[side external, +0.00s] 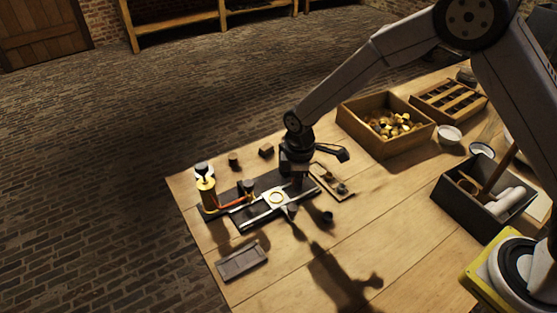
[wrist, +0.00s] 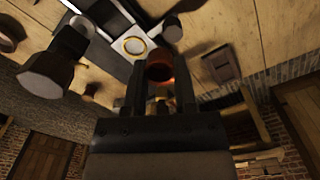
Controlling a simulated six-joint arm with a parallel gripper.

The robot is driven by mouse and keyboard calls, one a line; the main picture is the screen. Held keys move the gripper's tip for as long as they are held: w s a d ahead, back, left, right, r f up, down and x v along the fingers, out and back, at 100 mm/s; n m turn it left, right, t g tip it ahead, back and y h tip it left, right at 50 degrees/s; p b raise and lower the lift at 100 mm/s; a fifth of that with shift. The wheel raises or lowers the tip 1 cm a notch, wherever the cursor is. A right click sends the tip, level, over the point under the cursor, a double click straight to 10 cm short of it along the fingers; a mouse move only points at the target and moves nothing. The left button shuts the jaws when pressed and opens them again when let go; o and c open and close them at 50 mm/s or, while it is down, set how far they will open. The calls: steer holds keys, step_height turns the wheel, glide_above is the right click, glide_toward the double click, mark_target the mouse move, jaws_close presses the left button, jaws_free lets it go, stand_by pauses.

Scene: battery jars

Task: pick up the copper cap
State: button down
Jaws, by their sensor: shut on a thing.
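The copper cap (wrist: 160,68) is a small reddish-brown cylinder between my two fingertips in the wrist view. My gripper (wrist: 158,76) is shut on it. In the side view my gripper (side external: 297,182) points down over the right part of the dark fixture on the bench; I cannot make out the cap there. A brass ring on a white plate (side external: 277,198) is just left of my gripper, and it also shows beyond the cap in the wrist view (wrist: 135,45). Whether the cap touches anything below is hidden.
A brass cylinder (side external: 207,196) stands at the fixture's left end. A grey flat tray (side external: 240,262) lies in front. A crate of brass pieces (side external: 359,137) and a dark toolbox (side external: 460,212) stand right.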

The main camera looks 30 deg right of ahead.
steer(key=s+d+r, duration=0.1)
steer(key=s+r, duration=0.2)
steer(key=s, duration=0.3)
steer(key=shift+s+d, duration=0.3)
stand_by(0.5)
steer(key=s+a+f+n, duration=0.1)
steer(key=s+a+n, duration=0.3)
steer(key=a+n, duration=0.3)
steer(key=s+a+n, duration=0.5)
steer(key=a+n, duration=0.3)
steer(key=shift+a+f, duration=0.25)
steer(key=shift+f, duration=0.1)
